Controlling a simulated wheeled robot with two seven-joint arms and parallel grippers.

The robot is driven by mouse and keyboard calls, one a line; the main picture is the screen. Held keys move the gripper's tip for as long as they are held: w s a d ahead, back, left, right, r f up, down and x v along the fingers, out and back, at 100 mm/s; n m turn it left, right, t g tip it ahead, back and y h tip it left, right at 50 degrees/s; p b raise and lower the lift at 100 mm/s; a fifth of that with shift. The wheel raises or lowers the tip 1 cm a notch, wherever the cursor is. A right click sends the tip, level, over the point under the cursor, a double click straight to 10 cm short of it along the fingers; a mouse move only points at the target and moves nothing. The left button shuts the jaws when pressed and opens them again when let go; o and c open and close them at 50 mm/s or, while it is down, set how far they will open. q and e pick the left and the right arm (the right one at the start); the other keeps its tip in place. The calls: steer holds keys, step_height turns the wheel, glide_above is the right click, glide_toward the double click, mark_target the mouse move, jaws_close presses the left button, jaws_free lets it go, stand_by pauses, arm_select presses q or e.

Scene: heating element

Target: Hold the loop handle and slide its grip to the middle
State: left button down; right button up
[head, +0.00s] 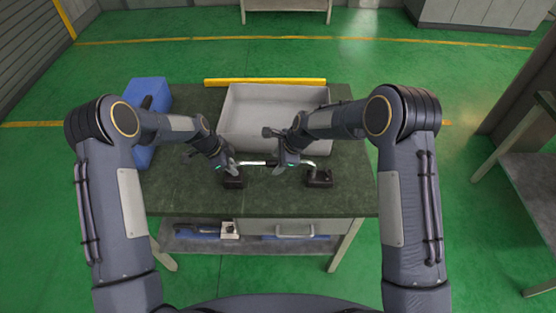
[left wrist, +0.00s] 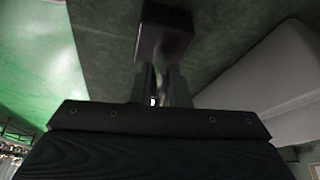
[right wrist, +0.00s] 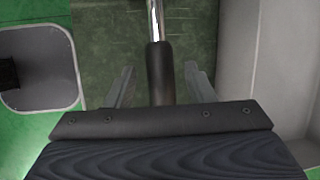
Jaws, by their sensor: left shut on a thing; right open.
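The loop handle (head: 255,163) is a shiny metal bar with bent ends on two dark blocks (head: 233,182) near the front of the bench. My left gripper (head: 231,166) is shut on the handle's left end, just above the left block. The left wrist view shows its fingers (left wrist: 161,85) closed there, with the dark block (left wrist: 163,30) beyond. The black grip (right wrist: 160,75) is a sleeve around the bar (right wrist: 155,20). My right gripper (right wrist: 160,88) is open, with one finger on each side of the grip and visible gaps. In the head view, my right gripper (head: 287,160) mostly hides the grip.
A grey open bin (head: 250,95) stands behind the handle on the dark green bench top (head: 190,198). A blue box (head: 150,90) is at the back left. A yellow bar (head: 265,82) lies behind the bin. The bench's front strip is clear.

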arm_select(q)
steer(key=shift+a, duration=0.15)
arm_select(e)
steer(key=v, duration=1.2)
arm_select(q)
steer(key=c, duration=1.3)
jaws_free()
